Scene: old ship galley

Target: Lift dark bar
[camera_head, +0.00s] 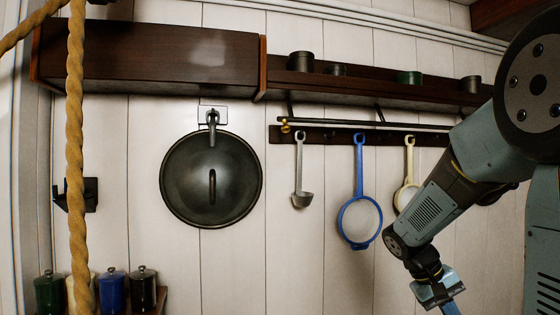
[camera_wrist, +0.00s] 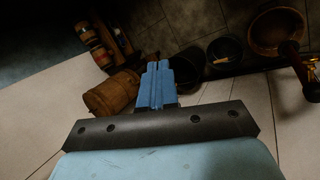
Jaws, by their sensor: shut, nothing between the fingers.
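A thin dark bar (camera_head: 370,124) runs level beneath the wall shelf, in front of the light panelling. A small brass knob (camera_head: 285,128) sits at its left end. Its right end lies near my arm. My gripper (camera_head: 452,307) is at the bottom edge of the head view, well below the bar, pointing down. In the wrist view my gripper's blue fingers (camera_wrist: 157,83) are together with nothing between them. The bar cannot be made out in the wrist view.
A blue-rimmed strainer (camera_head: 359,218), a ladle (camera_head: 301,198) and a cream strainer (camera_head: 405,196) hang below the bar. A dark shelf (camera_head: 350,83) with several pots is above. A black lid (camera_head: 211,180) hangs left. The wrist view shows a wooden barrel (camera_wrist: 110,95) and pots.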

